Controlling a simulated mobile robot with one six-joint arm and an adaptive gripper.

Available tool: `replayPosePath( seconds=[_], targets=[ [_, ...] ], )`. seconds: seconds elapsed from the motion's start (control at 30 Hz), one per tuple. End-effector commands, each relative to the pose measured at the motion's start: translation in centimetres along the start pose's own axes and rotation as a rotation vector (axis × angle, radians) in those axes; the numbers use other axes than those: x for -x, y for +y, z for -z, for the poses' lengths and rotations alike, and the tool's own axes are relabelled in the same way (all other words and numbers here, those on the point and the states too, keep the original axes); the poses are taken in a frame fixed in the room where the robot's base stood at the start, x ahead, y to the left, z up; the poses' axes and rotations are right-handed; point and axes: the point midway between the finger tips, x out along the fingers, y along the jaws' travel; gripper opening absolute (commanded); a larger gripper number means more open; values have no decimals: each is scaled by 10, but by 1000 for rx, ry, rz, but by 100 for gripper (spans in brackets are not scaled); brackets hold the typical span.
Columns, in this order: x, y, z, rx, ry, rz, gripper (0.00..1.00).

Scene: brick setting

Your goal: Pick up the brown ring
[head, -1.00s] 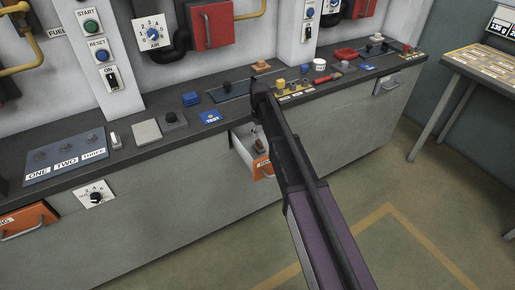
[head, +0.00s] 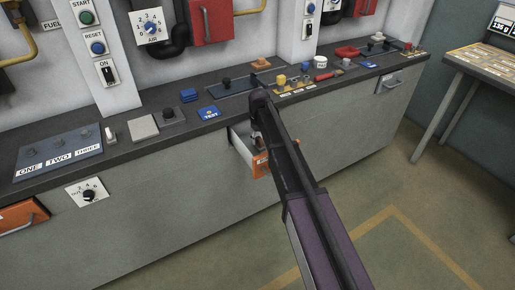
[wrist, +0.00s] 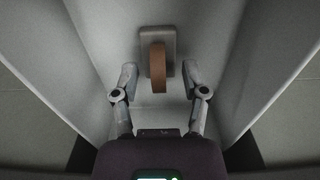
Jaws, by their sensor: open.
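The brown ring (wrist: 158,68) stands on edge at a small grey block (wrist: 149,42) inside a pale-walled drawer, seen in the wrist view. My gripper (wrist: 160,80) is open, with one finger to the left of the ring and one to the right. The fingers look apart from the ring, their tips near its lower part in the picture. In the head view my arm reaches over the open drawer (head: 240,148) with the orange front. My arm hides most of its inside, and the ring cannot be made out there.
The drawer walls (wrist: 235,60) rise close on both sides of my gripper. The dark counter (head: 125,150) above holds a blue TEST plate (head: 209,113), switches and several small items. Another orange drawer (head: 22,216) is at the far left.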

Motion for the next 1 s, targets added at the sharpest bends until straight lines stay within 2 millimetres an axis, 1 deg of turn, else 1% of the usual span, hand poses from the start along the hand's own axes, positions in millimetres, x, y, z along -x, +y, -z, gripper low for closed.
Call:
replayPosePath(
  seconds=[0.07, 0.63, 0.67, 0.7, 0.77, 0.8, 0.83, 1.0],
  targets=[
    [-2, 0, 0, 0, 0, 0, 57],
    [-2, 0, 0, 0, 0, 0, 57],
    [-2, 0, 0, 0, 0, 0, 51],
    [-2, 0, 0, 0, 0, 0, 39],
    [-2, 0, 0, 0, 0, 0, 22],
    [-2, 0, 0, 0, 0, 0, 10],
    [-2, 0, 0, 0, 0, 0, 1],
    [-2, 0, 0, 1, 0, 0, 0]
  ],
)
